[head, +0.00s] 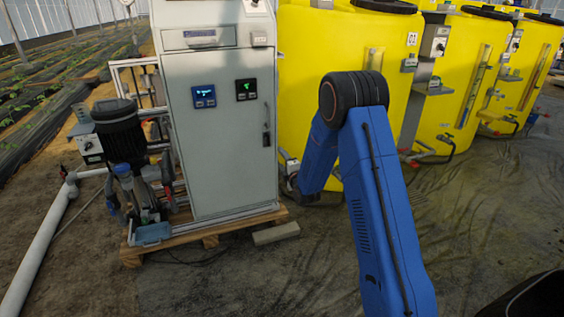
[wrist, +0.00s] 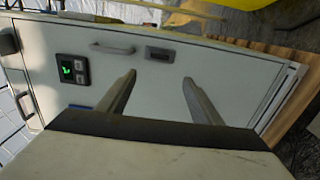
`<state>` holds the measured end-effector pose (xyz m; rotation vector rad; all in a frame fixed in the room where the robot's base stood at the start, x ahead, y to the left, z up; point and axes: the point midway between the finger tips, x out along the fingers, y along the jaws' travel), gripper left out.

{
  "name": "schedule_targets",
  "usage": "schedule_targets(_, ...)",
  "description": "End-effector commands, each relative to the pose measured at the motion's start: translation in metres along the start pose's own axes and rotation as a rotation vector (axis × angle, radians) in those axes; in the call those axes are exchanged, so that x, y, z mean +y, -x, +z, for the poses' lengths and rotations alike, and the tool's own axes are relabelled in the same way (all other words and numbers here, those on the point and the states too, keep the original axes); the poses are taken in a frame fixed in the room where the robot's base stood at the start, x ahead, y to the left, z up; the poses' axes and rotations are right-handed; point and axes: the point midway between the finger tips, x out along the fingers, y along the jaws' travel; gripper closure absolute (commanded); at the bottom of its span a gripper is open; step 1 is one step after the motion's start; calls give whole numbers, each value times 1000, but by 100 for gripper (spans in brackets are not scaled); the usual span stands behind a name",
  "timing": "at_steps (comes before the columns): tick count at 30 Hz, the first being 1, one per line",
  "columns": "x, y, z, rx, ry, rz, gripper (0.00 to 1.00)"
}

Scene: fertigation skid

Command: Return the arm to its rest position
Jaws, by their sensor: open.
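My arm shows in the head view as blue links with a black elbow, bent upward in front of the yellow tanks. Beyond the fingers is the pale grey face of the control cabinet (wrist: 150,75), which appears turned sideways. The fingers look apart from the cabinet, though the exact gap is hard to judge.
The grey control cabinet (head: 221,150) stands on a wooden pallet (head: 205,232) with a black pump (head: 120,130) at its left. Yellow tanks (head: 335,50) line the back right. A grey block (head: 276,233) lies by the pallet. The dark floor in front (head: 260,285) is mostly clear.

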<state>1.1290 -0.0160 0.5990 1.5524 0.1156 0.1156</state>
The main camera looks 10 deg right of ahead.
Motion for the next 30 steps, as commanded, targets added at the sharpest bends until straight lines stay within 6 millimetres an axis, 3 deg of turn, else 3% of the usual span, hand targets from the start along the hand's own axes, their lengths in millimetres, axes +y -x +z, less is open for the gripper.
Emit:
schedule_targets(7,9,3,1,-4,-21,-16,41)
schedule_targets(14,52,27,6,-34,-150,-110,41)
schedule_targets(23,103,83,11,-105,-361,-259,41)
schedule_targets(30,136,142,13,-184,-532,-367,41)
